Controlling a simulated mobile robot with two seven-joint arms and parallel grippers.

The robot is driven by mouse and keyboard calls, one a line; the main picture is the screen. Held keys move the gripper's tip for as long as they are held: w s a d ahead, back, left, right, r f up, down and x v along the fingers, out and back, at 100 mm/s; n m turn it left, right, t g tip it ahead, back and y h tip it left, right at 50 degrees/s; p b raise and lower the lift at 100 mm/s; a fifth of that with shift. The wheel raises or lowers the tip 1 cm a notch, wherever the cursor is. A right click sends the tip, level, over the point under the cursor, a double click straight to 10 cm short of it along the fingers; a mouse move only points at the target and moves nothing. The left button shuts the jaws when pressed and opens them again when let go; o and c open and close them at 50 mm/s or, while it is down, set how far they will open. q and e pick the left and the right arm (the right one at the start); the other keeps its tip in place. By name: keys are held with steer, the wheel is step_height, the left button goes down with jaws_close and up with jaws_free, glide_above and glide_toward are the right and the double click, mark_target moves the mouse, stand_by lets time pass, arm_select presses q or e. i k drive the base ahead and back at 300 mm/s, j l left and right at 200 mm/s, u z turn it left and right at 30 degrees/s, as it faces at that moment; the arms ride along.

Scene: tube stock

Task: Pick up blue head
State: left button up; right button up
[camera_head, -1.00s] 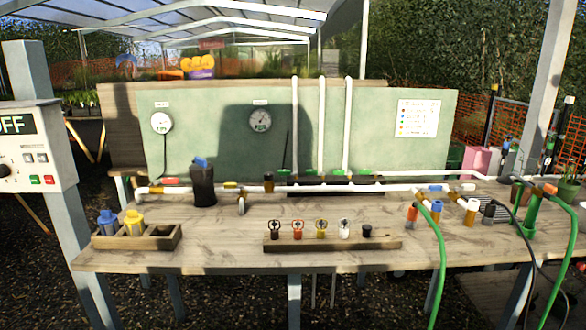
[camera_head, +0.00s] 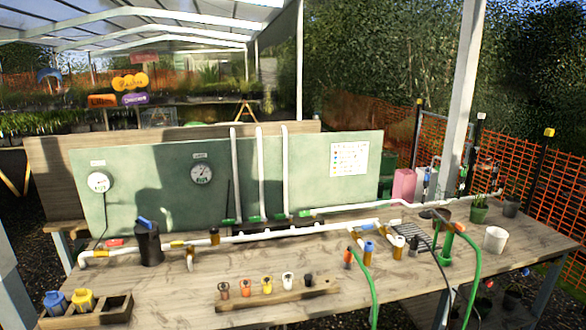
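A blue head (camera_head: 56,302) stands in the wooden tray (camera_head: 92,321) at the lower left, in the leftmost compartment. A yellow head (camera_head: 82,299) stands beside it in the same tray. The tray's right compartment is empty. The bottom of the picture cuts close to the tray. Neither of my grippers is in view.
A wooden strip (camera_head: 275,294) with several small coloured heads lies at the front of the table (camera_head: 190,280). A black canister (camera_head: 148,243) with a blue lever stands behind the tray. White pipes (camera_head: 270,236) cross the table. Green hoses (camera_head: 372,285) hang at the right.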

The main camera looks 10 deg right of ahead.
mark_target(427, 177)
steer(key=i+l+u, duration=0.25)
steer(key=l+u, duration=0.15)
steer(key=l, duration=0.9)
steer(key=l+u, duration=0.4)
steer(key=l, duration=0.9)
steer(key=i, duration=0.05)
